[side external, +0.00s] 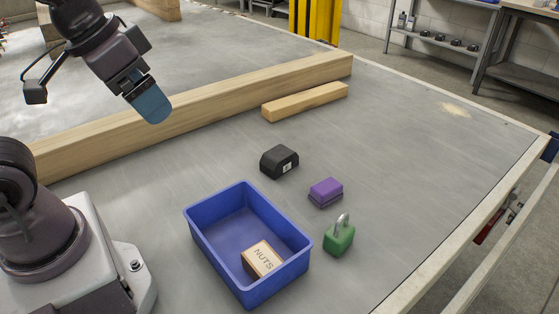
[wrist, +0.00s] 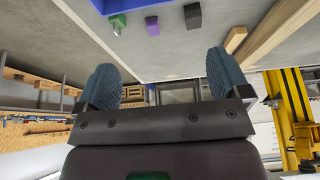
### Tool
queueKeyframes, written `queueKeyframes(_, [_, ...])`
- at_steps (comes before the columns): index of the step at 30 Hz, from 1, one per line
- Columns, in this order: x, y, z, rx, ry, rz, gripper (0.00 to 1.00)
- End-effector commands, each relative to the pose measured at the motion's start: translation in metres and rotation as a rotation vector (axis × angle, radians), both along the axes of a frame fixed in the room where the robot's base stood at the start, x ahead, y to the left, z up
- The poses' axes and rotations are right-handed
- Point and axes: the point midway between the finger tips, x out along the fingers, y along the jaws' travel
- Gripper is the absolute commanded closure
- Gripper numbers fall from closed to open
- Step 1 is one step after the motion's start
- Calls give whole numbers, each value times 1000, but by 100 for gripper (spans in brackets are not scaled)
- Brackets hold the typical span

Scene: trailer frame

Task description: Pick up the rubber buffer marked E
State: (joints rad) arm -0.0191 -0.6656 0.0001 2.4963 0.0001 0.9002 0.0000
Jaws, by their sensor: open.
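A black block with a bevelled top (side external: 274,160) sits on the grey table, behind the blue bin. It has a small white label on its side, and the letter is too small to read. It fits the rubber buffer, and it also shows at the top of the wrist view (wrist: 193,14). My gripper (side external: 152,106) is raised in the upper left of the side view, well above and left of the block. In the wrist view my gripper (wrist: 163,76) has its two blue fingers spread apart with nothing between them.
A blue bin (side external: 207,246) holds a box marked NUTS (side external: 263,260). A short wooden bar (side external: 305,102) and a long beam (side external: 220,103) lie behind.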

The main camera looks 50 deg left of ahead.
Motion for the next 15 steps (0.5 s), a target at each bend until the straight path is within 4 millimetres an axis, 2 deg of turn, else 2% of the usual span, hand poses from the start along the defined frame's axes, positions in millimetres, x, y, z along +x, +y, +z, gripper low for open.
queueKeyframes(5, [37, 11, -22, -8, 160, 41, 5])
queueKeyframes(11, [98, 28, -51, -21, 279, 87, 5])
queueKeyframes(15, [144, 43, -84, -30, 342, 116, 5])
